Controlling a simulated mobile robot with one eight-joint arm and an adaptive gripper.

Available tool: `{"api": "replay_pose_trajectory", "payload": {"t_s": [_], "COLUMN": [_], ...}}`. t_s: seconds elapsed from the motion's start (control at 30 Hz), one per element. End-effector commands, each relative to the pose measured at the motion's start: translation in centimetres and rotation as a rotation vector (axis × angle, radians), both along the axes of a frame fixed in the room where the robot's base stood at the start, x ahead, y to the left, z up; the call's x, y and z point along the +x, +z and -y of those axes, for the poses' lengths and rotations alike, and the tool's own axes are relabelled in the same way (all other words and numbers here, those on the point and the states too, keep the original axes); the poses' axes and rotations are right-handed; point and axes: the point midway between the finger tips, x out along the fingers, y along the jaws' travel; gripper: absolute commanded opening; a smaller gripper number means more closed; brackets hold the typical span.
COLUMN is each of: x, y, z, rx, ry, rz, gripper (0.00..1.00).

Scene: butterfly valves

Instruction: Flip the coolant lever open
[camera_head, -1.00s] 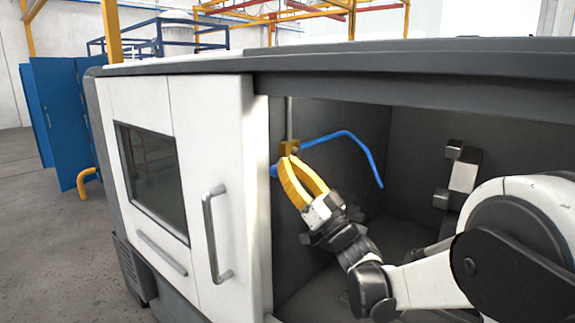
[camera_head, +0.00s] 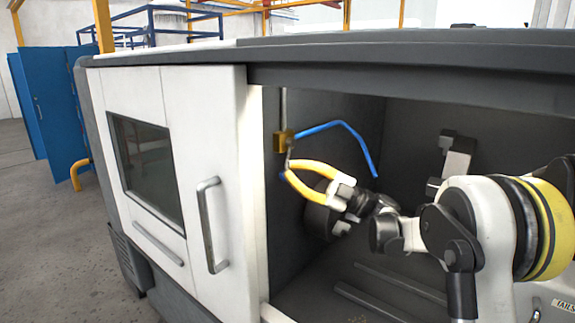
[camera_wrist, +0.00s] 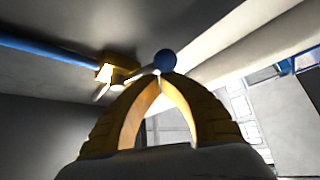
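The coolant valve is a small brass block (camera_head: 283,141) under a thin vertical pipe inside the machine opening, with a blue hose running right from it. In the wrist view the brass valve (camera_wrist: 118,73) is left of the fingertips. Its short metal lever ends in a blue ball knob (camera_wrist: 165,61), also seen below the valve in the head view (camera_head: 283,176). My gripper (camera_head: 287,169) has yellow bowed fingers with tips together at the knob. In the wrist view the knob shows just beyond the tips (camera_wrist: 161,76); contact is not clear, and nothing shows between the fingers.
A white sliding door with a handle (camera_head: 208,225) covers the machine's left side; its edge is close to my gripper. A dark round chuck (camera_head: 318,220) sits below and behind the gripper. The blue hose (camera_head: 345,125) arches above the fingers.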

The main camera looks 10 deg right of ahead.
Motion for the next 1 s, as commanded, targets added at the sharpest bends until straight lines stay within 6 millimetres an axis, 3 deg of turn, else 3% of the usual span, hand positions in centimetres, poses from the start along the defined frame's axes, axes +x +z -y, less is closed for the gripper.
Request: {"api": "replay_pose_trajectory", "payload": {"t_s": [0.2, 1.0], "x": [0.65, 1.12], "y": [-0.32, -0.60], "z": [0.58, 1.07], "rx": [-0.085, -0.079], "ry": [0.000, -0.001], "rz": [0.084, 0.081], "gripper": [0.00, 0.00]}}
